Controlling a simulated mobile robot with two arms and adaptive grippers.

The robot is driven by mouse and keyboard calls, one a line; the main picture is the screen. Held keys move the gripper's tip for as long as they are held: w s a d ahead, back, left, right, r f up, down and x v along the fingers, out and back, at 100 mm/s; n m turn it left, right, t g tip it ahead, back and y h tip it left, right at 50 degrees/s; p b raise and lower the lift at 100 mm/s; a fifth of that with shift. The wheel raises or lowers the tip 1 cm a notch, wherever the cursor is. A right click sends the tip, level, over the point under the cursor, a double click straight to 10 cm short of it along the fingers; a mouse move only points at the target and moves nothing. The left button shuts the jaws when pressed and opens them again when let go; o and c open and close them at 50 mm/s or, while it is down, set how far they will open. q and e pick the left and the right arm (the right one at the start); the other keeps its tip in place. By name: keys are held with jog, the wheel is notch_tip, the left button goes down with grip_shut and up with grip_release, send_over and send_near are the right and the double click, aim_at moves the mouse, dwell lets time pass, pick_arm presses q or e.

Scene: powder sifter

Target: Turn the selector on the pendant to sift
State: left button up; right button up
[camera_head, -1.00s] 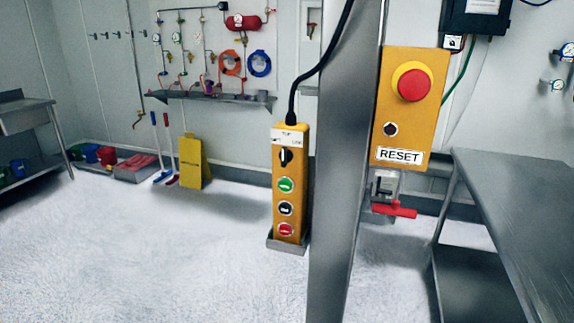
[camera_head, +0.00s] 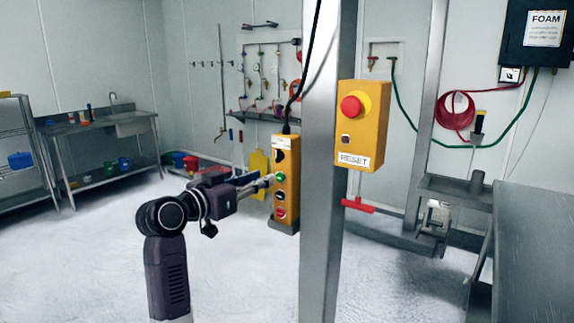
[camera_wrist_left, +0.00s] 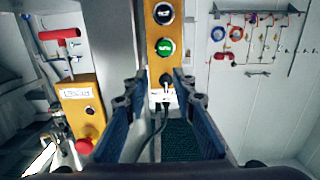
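The yellow pendant (camera_head: 292,168) hangs from a black cable left of the steel post, its lower end at a grey holder. Its black selector (camera_head: 280,156) is near the top, above a green, a black and a red button. My left gripper (camera_head: 264,182) comes from the left, its tips close to the pendant's front. In the left wrist view, which is upside down, the gripper (camera_wrist_left: 157,86) is open, a finger to each side of the pendant's selector (camera_wrist_left: 167,79). Whether it touches the pendant I cannot tell. The selector's exact setting is too small to read. My right gripper is not in view.
The steel post (camera_head: 320,200) stands right beside the pendant. It bears a yellow RESET box (camera_head: 360,125) with a red emergency button (camera_head: 351,107). A red-handled valve (camera_head: 358,205) sits below it. A steel table (camera_head: 540,230) is at the right. The floor at left is clear.

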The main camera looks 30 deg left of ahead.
aim_at(276, 157)
pick_arm(q)
jog(key=shift+t, duration=0.4)
jog(key=w+r, duration=0.1)
jog(key=w+r+p, duration=0.1)
jog(key=r, duration=0.1)
jog(key=shift+w+a+r, duration=0.2)
jog(key=shift+w+a, duration=0.15)
jog(key=shift+a, duration=0.05)
jog(key=w+p, duration=0.1)
jog(key=w, duration=0.2)
jog(key=shift+w+d, duration=0.15)
jog(key=shift+w, duration=0.05)
jog(key=shift+w+f, duration=0.15)
jog(key=shift+w, duration=0.3)
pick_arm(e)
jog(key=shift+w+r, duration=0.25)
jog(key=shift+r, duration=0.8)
pick_arm(q)
grip_shut()
